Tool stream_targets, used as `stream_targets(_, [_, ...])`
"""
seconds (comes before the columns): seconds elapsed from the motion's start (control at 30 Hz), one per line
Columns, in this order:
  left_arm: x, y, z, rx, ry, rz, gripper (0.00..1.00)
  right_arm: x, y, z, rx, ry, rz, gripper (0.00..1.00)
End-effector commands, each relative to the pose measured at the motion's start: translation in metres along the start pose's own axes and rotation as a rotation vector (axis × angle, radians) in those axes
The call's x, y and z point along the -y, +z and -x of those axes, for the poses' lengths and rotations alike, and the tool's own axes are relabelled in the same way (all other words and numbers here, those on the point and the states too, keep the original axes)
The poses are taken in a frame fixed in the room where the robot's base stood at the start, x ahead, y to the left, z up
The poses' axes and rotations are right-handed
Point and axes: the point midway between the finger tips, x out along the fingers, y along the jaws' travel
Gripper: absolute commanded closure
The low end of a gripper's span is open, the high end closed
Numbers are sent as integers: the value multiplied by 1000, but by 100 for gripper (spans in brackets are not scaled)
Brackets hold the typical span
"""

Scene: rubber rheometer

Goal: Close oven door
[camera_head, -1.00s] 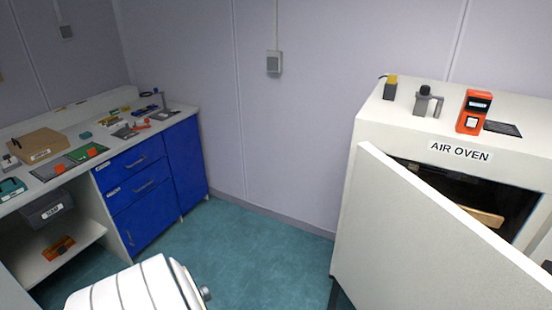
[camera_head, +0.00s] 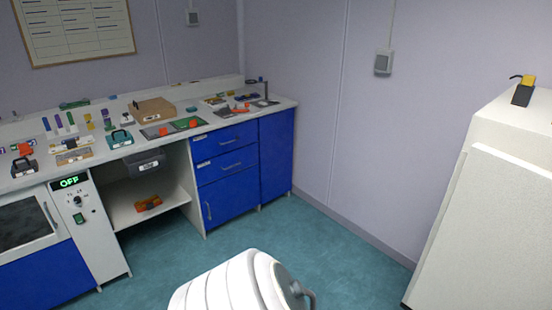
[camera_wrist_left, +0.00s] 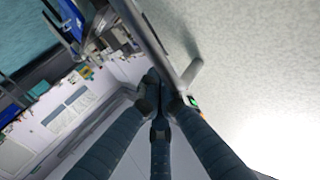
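The air oven (camera_head: 515,122) stands at the right edge of the head view, cut off by the frame. Its white door (camera_head: 498,230) is in front of the body, with its top edge nearly along the oven's front edge. The door's far end and the opening are out of frame. In the left wrist view, a broad pale panel (camera_wrist_left: 255,70), apparently the door, fills the right side. A grey bar-like piece (camera_wrist_left: 192,74) sits by its edge. My left gripper (camera_wrist_left: 160,98) has its dark fingers drawn together beside that edge, with nothing visible between them; contact is unclear. My right gripper is not in view.
A bench with blue drawers (camera_head: 225,170) and several small items stands at the left. A wall box (camera_head: 383,62) hangs on the back wall.

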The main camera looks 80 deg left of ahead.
Motion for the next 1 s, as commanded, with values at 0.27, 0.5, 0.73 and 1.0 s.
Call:
stream_targets(0.27, [19,2,-23,0,0,-1,100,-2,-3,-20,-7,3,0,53])
stream_targets(0.5, [21,0,-25,0,1,0,100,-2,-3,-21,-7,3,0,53])
stream_targets(0.73, [20,0,-25,0,1,0,100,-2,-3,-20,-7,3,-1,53])
stream_targets(1.0, [20,0,-25,0,1,0,100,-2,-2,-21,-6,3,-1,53])
